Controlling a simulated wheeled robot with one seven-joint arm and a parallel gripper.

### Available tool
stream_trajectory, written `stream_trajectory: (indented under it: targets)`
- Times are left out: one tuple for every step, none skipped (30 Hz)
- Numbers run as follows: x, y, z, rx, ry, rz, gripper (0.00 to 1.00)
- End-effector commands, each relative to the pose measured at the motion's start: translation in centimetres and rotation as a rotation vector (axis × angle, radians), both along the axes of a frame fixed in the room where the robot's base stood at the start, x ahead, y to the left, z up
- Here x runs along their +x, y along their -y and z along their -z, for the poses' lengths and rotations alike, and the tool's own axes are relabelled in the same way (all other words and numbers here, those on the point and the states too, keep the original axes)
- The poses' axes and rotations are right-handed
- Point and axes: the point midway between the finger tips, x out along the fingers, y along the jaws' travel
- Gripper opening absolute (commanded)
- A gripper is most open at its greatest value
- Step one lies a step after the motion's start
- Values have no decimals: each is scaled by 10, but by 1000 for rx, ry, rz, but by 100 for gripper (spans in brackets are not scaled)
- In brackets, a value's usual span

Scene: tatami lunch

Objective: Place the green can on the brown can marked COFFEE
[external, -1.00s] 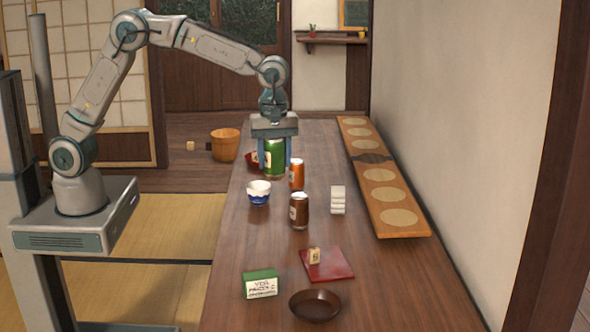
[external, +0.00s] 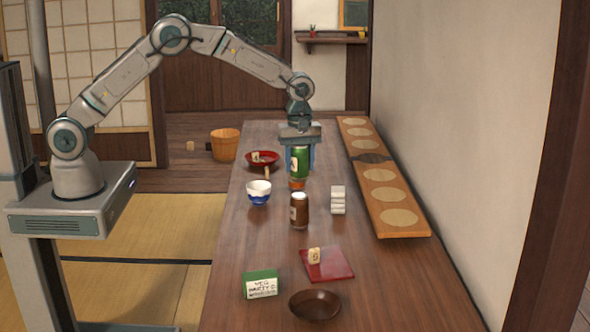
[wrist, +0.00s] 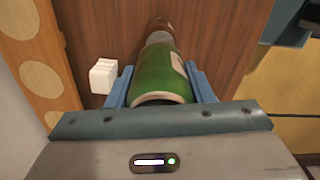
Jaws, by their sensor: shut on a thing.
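My gripper (external: 299,165) is shut on the green can (external: 299,158), which it holds upright above the table. In the wrist view the green can (wrist: 164,80) lies between the two blue fingers. The brown can (external: 299,213) stands upright on the table, nearer the external camera than the gripper and lower in the picture. Its silver top is bare. In the wrist view the brown can (wrist: 160,23) shows just beyond the green can, partly hidden by it.
An orange can (external: 297,185) shows below the green can, its upper part hidden. A blue-white bowl (external: 259,196) stands left and white blocks (external: 338,206) right of the brown can. A red bowl (external: 274,155) is farther back. A long wooden board (external: 418,232) runs along the right.

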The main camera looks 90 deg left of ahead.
Motion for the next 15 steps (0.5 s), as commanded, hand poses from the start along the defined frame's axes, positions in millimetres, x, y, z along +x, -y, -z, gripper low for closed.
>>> stream_trajectory:
  targets:
    - [0, 0, 3, 0, -2, 1, 25]
    - [0, 0, 6, 0, -3, 1, 25]
    - [-1, 0, 10, 0, -3, 1, 25]
    - [-1, 0, 14, -1, -4, 1, 25]
    - [-1, 0, 19, -1, -5, 2, 25]
    - [-1, 0, 25, -1, -4, 2, 25]
    - [-1, 0, 29, -1, -4, 1, 25]
    - [-1, 0, 33, -1, -4, 1, 25]
    - [0, 0, 37, 0, -2, 0, 25]
    - [0, 0, 39, 0, -1, 0, 25]
    - [0, 0, 39, 0, -1, 0, 25]
    - [0, 0, 39, 0, 0, 0, 25]
    - [0, 0, 39, 0, 0, 0, 25]
    - [0, 0, 39, 0, 0, 0, 25]
    - [0, 0, 39, 0, 0, 0, 25]
